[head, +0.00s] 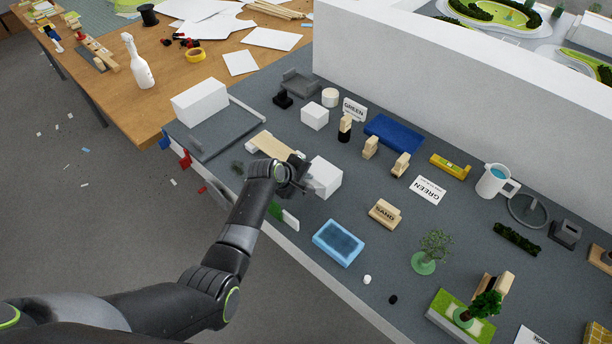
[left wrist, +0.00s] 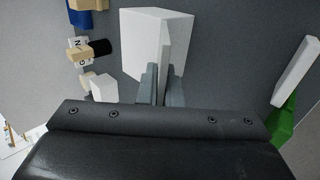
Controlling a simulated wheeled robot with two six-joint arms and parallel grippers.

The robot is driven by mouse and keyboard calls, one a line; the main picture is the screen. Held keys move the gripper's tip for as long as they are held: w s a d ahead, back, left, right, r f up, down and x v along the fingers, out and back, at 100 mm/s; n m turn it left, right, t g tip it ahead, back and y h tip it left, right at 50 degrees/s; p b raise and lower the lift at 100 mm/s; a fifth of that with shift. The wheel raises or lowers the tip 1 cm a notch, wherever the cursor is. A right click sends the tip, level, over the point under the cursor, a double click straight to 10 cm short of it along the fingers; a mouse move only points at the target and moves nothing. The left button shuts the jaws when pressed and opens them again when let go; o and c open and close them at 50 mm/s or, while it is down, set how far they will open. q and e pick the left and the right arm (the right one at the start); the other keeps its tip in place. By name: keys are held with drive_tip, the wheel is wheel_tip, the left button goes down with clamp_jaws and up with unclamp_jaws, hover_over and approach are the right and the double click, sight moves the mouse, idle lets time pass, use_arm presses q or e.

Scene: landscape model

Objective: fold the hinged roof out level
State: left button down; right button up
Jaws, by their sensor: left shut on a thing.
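A white block-shaped model building (head: 326,175) stands on the grey table near its front edge. It also shows in the left wrist view (left wrist: 147,42). A thin pale grey panel, apparently the hinged roof (left wrist: 165,50), shows nearly edge-on beside the block in the left wrist view. My left gripper (head: 300,183) is at the block's left side; in the left wrist view its fingers (left wrist: 160,88) are shut on the panel's near end. The hinge is not visible, and the gripper hides part of the panel in the head view. My right gripper is not in view.
A light blue tray (head: 338,243) and a SAND block (head: 384,213) lie right of the gripper. A white block (head: 200,101) with a grey tray (head: 228,131) is farther left. A long white wall (head: 450,85) bounds the back. Small blocks are scattered between.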

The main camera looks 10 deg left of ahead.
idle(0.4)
use_arm(q)
drive_tip(key=c, duration=1.6)
unclamp_jaws()
drive_tip(key=v, duration=1.7)
drive_tip(key=shift+b, duration=0.3)
drive_tip(key=shift+s+a+r, duration=0.1)
drive_tip(key=shift+s+a, duration=0.05)
drive_tip(key=shift+c, duration=0.2)
